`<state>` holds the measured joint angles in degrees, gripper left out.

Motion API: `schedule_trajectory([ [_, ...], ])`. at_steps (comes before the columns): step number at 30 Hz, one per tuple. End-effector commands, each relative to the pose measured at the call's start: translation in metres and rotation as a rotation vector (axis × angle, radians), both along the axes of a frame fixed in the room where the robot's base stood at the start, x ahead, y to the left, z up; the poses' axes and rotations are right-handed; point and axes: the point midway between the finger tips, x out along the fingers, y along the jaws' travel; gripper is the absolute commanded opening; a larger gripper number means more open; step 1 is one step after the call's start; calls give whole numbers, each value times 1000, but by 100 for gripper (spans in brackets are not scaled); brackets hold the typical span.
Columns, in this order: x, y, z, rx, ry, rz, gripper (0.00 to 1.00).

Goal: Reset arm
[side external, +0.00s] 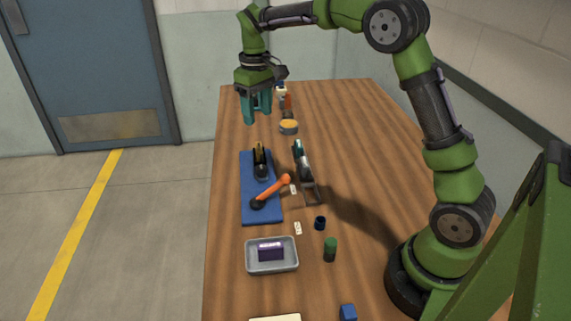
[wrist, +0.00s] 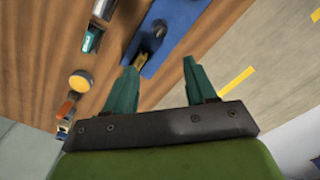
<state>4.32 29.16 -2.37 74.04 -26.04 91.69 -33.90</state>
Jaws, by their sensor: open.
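My gripper (side external: 257,110) has two teal fingers. In the side external view it hangs high above the far left part of the wooden table, pointing down. In the wrist view my gripper (wrist: 160,80) has its fingers spread apart, with nothing between the tips. It is open and empty. My green arm reaches across from its base at the right side of the table. No object touches the fingers.
A blue mat (side external: 248,215) carries an orange-handled tool (side external: 272,190) and a dark yellow-marked tool (side external: 260,160). Beside it stands a grey tool (side external: 306,175). Nearer are a grey tray (side external: 250,263) holding a purple block (side external: 270,250) and a green cylinder (side external: 330,250).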

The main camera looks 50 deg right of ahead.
Motion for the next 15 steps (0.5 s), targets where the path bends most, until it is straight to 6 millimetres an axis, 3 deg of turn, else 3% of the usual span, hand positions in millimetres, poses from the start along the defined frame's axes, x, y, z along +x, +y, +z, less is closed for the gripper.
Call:
schedule_trajectory([
  [11, 1, -1, 1, -4, -5, -13, 56],
  [15, -6, 2, -15, 6, -15, -75, 56],
])
